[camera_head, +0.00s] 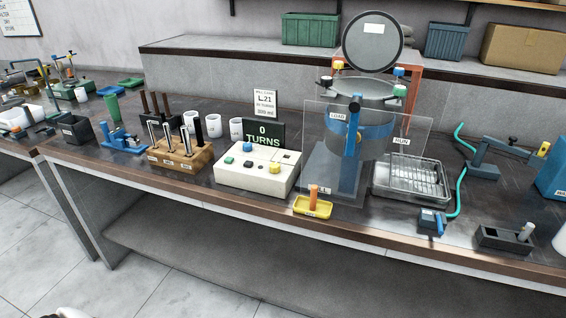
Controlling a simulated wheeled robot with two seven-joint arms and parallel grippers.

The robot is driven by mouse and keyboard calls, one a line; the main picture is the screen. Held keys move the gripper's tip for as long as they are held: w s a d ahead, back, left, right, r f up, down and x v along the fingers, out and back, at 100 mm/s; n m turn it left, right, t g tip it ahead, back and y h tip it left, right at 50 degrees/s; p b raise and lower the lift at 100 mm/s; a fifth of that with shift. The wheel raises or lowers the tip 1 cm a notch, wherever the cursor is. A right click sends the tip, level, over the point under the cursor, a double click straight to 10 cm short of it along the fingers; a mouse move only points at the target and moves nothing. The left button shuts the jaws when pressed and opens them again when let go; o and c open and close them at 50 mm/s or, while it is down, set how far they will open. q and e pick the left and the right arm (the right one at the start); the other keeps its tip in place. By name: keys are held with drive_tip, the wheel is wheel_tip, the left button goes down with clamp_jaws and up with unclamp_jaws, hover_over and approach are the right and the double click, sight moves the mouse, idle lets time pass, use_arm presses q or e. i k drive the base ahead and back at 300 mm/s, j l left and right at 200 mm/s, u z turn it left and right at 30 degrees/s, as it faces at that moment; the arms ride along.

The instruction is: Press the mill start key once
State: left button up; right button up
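A cream control box (257,172) sits near the front edge of the bench. I cannot read which is the mill start key. A dark display (264,135) behind the box reads "0 TURNS".
A wooden tool rack (180,159) stands left of the box. A yellow tray (313,207) lies at its right front, and a metal rack tray (411,181) lies farther right. A small card (264,103) reading "L.21" stands behind the display. Space above the box looks clear.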

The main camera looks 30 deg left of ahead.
sight(229, 160)
drive_tip(key=u, duration=1.45)
